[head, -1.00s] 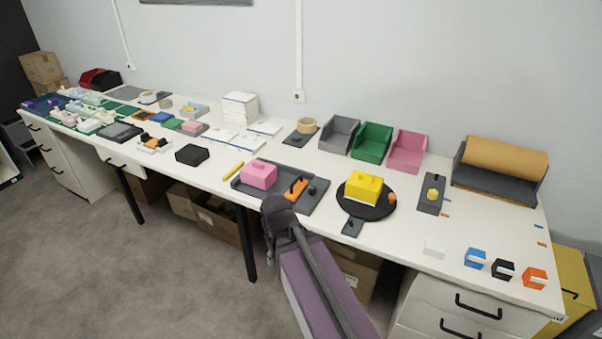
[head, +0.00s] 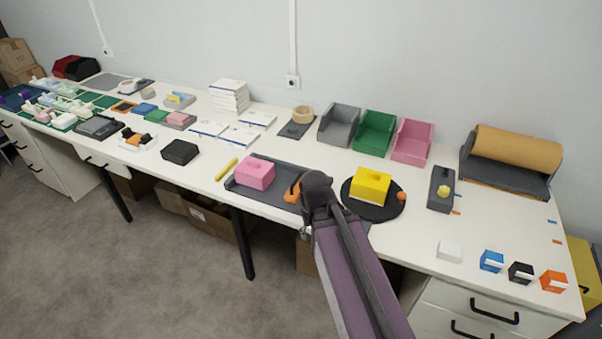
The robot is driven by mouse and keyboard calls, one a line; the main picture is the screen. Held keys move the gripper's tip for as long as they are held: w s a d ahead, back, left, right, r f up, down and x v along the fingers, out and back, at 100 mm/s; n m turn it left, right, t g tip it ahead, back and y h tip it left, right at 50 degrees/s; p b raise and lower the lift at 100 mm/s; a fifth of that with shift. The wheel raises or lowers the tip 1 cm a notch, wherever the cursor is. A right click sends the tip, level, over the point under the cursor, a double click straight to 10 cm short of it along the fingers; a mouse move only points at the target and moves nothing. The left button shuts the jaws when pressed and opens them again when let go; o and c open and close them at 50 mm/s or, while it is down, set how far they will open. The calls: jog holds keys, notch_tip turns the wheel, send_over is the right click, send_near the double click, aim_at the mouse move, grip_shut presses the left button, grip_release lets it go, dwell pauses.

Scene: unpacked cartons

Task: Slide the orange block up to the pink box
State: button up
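The orange block (head: 292,190) lies on a dark grey tray (head: 287,167), partly covered by the end of my arm in the head view. The pink box (head: 254,171) sits on the left part of the same tray, with a strip of bare tray between it and the block. My gripper (head: 317,182) is over the right part of the tray, at the block's right side in the picture. Its fingers are hidden behind my wrist, so I cannot see whether they are open or touch the block.
A yellow box (head: 370,184) stands on a round black plate (head: 375,211) just right of my gripper. A yellow stick (head: 227,169) lies left of the tray. Grey, green and pink bins (head: 411,142) stand behind. The table's front edge is close in front of the tray.

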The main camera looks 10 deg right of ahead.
jog(key=shift+d, duration=0.45)
jog(key=shift+w, duration=0.1)
notch_tip(320, 180, up, 9)
jog(key=m+t+y+p, duration=0.1)
jog(key=m+y+p, duration=0.1)
jog(key=m+p, duration=0.6)
send_over(298, 178)
jog(key=s+d, duration=0.1)
jog(key=d, duration=0.1)
jog(key=shift+s+d+r+n+p, duration=0.1)
jog(key=shift+s+n+p, duration=0.2)
jog(key=shift+p, duration=0.15)
jog(key=f+b, duration=0.4)
jog(key=w+a+f+b, duration=0.1)
jog(key=f+b, duration=0.4)
jog(key=a+f+b, duration=0.1)
jog(key=f+b, duration=0.3)
jog(key=shift+w+a+f+b, duration=0.1)
jog(key=shift+w+f+b, duration=0.2)
